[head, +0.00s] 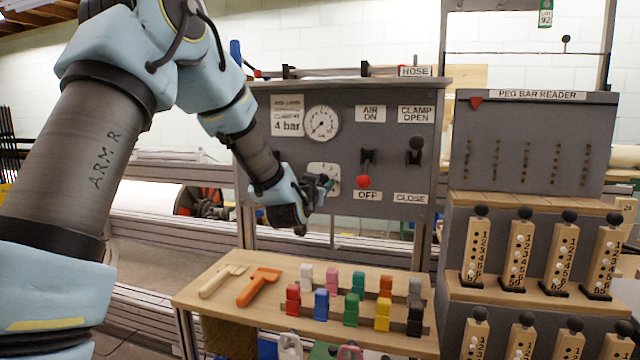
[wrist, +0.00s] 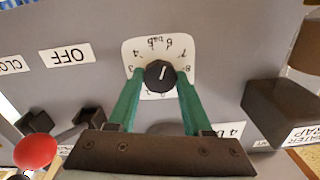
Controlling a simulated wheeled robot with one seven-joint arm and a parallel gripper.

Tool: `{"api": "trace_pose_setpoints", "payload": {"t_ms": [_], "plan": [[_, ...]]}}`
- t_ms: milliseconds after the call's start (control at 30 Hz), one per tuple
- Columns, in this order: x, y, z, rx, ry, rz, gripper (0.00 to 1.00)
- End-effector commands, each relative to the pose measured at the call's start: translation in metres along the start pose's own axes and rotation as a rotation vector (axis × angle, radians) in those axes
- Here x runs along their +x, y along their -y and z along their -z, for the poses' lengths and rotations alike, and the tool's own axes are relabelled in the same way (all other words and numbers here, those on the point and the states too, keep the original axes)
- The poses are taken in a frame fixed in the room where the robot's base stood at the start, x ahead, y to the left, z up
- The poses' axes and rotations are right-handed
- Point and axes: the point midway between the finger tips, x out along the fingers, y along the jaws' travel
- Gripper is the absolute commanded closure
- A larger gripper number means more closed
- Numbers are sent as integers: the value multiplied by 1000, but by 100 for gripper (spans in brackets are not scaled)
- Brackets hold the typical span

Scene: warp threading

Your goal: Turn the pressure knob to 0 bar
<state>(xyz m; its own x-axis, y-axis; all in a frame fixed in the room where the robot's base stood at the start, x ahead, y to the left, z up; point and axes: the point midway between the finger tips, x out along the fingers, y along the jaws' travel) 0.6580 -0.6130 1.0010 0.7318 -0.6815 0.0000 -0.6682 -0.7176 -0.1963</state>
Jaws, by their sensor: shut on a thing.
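The pressure knob (wrist: 160,74) is a round black knob with a white pointer line, on a white numbered plate (wrist: 185,50) that appears upside down in the wrist view. The pointer leans slightly right of the picture's top; I cannot read its exact setting. My gripper (wrist: 159,80) has its green fingers shut on either side of the knob. In the head view my gripper (head: 326,184) is at the plate (head: 322,168) on the grey panel (head: 270,160) and largely hides the knob. A round gauge (head: 321,123) sits above; its reading is too small to tell.
A red-ended lever (head: 364,182) and a black clamp lever (head: 415,152) stick out right of the knob. A peg bar reader (head: 530,150) stands at right.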

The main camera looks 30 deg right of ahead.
Motion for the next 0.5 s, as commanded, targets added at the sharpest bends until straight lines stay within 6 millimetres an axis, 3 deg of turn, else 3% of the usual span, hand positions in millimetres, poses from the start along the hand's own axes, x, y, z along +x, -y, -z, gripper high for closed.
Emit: {"api": "trace_pose_setpoints", "payload": {"t_ms": [100, 500], "plan": [[0, 0, 0, 0, 0, 0, 100], [0, 0, -2, -63, -1, 0, 100]]}}
